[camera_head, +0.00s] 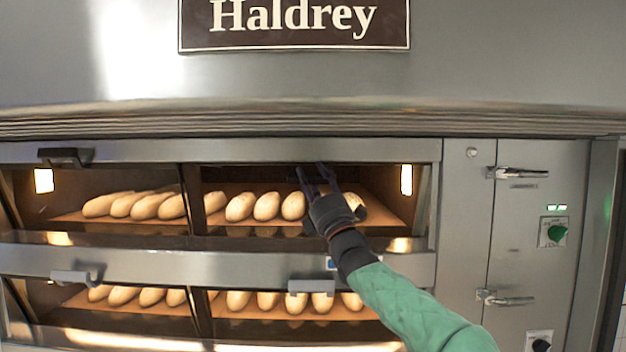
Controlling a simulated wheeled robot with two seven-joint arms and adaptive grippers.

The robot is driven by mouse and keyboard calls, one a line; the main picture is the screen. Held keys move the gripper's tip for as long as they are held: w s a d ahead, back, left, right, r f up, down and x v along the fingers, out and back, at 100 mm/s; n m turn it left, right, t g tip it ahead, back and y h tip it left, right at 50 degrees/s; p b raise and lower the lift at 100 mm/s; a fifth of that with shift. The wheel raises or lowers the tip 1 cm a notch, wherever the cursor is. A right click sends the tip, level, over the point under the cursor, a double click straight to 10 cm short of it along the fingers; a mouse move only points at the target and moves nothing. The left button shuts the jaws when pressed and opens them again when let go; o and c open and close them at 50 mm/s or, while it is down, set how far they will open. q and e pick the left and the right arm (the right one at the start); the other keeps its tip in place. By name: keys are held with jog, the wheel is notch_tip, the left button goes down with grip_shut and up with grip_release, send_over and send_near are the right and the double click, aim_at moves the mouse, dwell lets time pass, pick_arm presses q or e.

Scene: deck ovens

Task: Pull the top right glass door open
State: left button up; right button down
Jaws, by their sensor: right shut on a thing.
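The top right glass door (392,215) is on the upper deck, with pale loaves on the shelf seen behind it. I cannot tell whether it stands shut or slightly ajar. My right gripper (314,172) is in front of this door, near the middle of its upper part, with its dark fingers pointing up. It is shut on the door's handle, which the fingers and wrist largely hide. My green-sleeved right arm comes in from the lower right. My left gripper is not in view.
The top left door has a dark handle (63,157). Lower doors carry grey handles, one on the left (75,277) and one below my right wrist (303,287). A Haldrey sign (294,22) is above.

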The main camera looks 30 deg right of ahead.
jog(key=shift+s+a+r+m+g+h, duration=0.1)
jog(key=shift+s+r+m+g+h, duration=0.15)
jog(key=shift+r+m+g+h, duration=0.35)
jog(key=shift+r+m+g, duration=0.1)
jog(key=shift+m+g, duration=0.4)
jog(key=shift+m, duration=0.1)
jog(key=c, duration=0.7)
grip_release()
jog(key=v, duration=1.2)
jog(key=shift+a, duration=0.15)
